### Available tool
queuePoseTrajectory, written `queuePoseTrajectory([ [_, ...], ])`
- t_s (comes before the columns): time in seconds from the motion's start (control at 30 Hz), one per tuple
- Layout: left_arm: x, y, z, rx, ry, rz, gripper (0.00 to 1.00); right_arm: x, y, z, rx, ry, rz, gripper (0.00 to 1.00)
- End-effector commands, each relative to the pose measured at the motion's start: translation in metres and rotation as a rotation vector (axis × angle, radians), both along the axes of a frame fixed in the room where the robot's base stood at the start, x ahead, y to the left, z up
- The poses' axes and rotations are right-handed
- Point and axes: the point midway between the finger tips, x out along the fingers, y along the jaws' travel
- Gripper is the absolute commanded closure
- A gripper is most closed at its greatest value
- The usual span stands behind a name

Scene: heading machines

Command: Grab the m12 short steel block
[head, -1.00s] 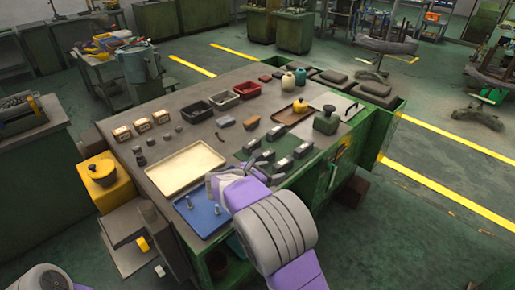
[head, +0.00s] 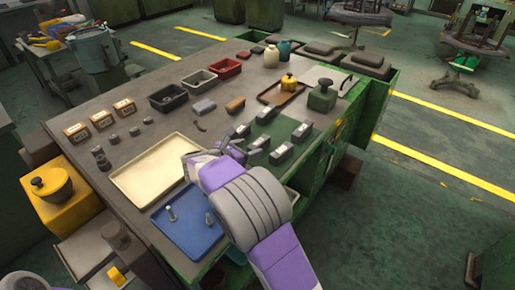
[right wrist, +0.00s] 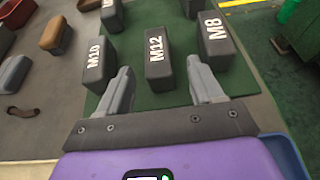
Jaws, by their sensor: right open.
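The M12 block (right wrist: 158,58) is dark grey with white lettering and lies on the green mat (right wrist: 178,92). In the head view it appears to be the middle block (head: 258,143) of the near row. An M10 block (right wrist: 100,65) lies to its left and an M8 block (right wrist: 215,42) to its right. My right gripper (right wrist: 157,72) is open and empty, with its fingers spread to either side of the M12 block's near end. It also shows in the head view (head: 234,149). Whether the fingers touch any block is unclear. My left gripper is out of view.
A cream tray (head: 124,178) and a blue tray (head: 178,242) with upright bolts lie left of my right arm. More blocks, a brown tray (head: 272,98) and a green block with a knob (head: 322,97) stand farther back. Black, grey and red bins line the far side.

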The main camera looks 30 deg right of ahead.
Motion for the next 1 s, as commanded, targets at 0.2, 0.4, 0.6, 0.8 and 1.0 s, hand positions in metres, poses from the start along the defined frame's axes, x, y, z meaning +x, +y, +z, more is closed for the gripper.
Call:
queuePoseTrajectory([
  [0.2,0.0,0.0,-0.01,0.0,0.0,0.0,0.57,0.007,-0.018,-0.008,-0.001,0.0,0.0,0.34],
  [0.4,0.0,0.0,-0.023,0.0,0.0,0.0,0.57,0.018,-0.045,-0.018,-0.001,0.0,-0.002,0.34],
  [0.6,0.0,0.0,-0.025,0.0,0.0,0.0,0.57,0.022,-0.053,-0.019,0.0,0.001,0.003,0.34],
  [0.8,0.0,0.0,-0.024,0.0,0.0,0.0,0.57,0.022,-0.053,-0.019,0.0,0.0,0.002,0.48],
  [1.0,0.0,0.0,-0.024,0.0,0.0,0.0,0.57,0.022,-0.053,-0.019,0.0,0.0,0.002,0.78],
])
